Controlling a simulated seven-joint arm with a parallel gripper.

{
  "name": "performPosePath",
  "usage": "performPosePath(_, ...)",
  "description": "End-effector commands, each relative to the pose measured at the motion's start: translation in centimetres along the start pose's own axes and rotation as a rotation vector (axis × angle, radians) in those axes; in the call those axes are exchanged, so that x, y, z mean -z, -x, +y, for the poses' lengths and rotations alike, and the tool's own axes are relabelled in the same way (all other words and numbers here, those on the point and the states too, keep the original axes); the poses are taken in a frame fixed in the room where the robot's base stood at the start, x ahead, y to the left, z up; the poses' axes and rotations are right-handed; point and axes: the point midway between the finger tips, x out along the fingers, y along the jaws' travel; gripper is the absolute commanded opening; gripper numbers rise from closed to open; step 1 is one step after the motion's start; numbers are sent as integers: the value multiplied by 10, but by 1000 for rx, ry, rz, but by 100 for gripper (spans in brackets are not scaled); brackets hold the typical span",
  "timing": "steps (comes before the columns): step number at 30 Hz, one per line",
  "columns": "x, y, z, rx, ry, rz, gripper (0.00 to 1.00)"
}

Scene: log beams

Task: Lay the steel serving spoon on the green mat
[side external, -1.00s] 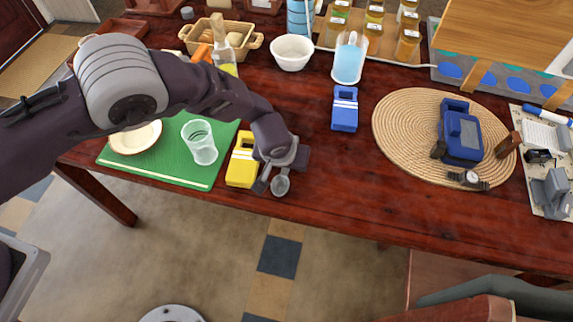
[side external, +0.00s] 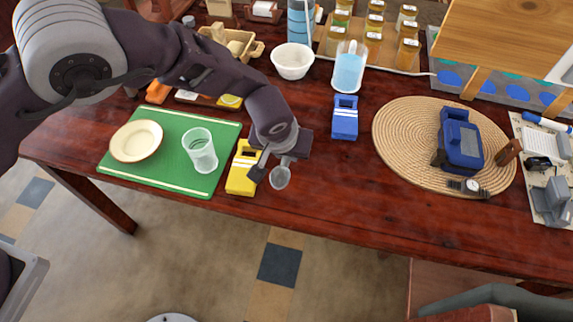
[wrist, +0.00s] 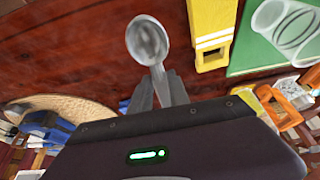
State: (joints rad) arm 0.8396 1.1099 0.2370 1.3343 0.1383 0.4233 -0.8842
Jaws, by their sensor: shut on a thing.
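The steel serving spoon (side external: 280,177) is held in my gripper (side external: 271,165), its bowl hanging out beyond the fingers. In the wrist view the spoon (wrist: 147,41) has its bowl pointing away from the fingers (wrist: 160,92), which are shut on its handle. The spoon is over bare dark wood near the table's front edge. The green mat (side external: 172,180) lies to the left, past a yellow block-shaped item; part of the mat also shows in the wrist view (wrist: 258,54).
The yellow item (side external: 242,168) stands between my gripper and the mat. A blue item (side external: 344,118) stands to the right, with a round woven mat (side external: 405,137) beyond. A white bowl (side external: 292,61) and pitcher (side external: 349,67) are behind.

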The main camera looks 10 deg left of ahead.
Motion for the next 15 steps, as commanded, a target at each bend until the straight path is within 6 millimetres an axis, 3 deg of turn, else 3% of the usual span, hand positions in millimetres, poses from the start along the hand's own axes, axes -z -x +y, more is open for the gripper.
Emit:
performPosePath(3,7,18,0,0,0,0,0)
performPosePath(11,13,30,0,-1,1,1,0)
performPosePath(15,23,55,0,-3,1,2,0)
